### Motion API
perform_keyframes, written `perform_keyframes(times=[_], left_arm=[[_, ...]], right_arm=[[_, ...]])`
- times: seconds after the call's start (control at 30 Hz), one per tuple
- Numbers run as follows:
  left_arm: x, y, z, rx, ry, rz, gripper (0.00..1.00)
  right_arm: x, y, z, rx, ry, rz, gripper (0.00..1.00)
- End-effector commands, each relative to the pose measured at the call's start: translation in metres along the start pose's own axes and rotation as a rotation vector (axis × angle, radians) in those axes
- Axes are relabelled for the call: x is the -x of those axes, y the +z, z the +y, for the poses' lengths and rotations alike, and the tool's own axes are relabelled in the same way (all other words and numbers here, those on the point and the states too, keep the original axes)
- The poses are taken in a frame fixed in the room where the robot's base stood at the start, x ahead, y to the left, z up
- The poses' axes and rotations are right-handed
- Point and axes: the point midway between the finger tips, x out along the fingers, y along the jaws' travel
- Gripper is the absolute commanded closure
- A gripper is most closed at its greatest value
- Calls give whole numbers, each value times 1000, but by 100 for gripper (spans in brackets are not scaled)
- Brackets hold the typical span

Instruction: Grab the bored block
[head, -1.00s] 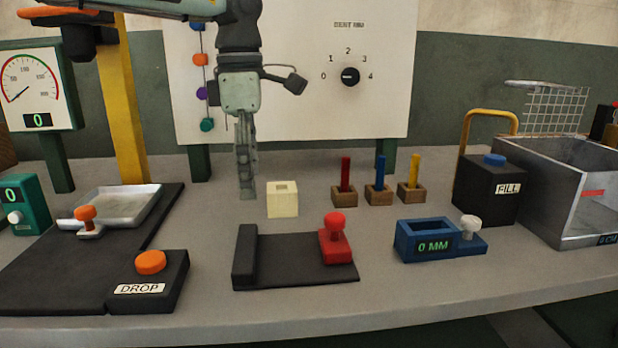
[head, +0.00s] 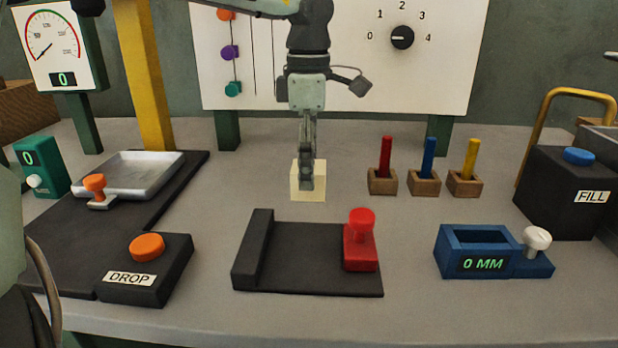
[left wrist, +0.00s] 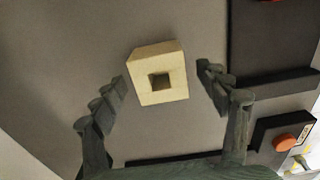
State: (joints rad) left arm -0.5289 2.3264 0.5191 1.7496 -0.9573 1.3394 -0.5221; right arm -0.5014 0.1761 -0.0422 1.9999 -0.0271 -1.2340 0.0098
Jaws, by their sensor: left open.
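The bored block (head: 317,193) is a cream block standing on the grey table behind the black press with the red knob. In the left wrist view the block (left wrist: 146,90) shows its square hole facing the camera. My left gripper (head: 306,186) points down in front of the block in the head view and hides its middle. In the left wrist view my left gripper (left wrist: 163,88) is open, with a finger on either side of the block and gaps between. My right gripper is not in view.
The black press (head: 300,280) with its red knob (head: 361,225) is in front. Coloured pegs in wooden holders (head: 430,184) stand to the right, with a blue gauge (head: 470,240) nearer. An orange-button DROP box (head: 150,270) is at the left. The table around the block is clear.

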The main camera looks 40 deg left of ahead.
Motion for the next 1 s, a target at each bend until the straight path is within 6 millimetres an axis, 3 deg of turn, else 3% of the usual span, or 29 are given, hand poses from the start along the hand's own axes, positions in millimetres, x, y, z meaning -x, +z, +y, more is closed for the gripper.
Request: perform_keyframes(times=[0.1,0.3,0.7,1.0], left_arm=[[-12,0,0,-1,0,0,26],[-12,0,0,0,1,-1,26],[-12,0,0,-1,1,-1,75],[-5,0,0,0,4,-1,75]], right_arm=[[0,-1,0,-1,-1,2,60],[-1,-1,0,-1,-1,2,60],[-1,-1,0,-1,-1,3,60],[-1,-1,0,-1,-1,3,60]])
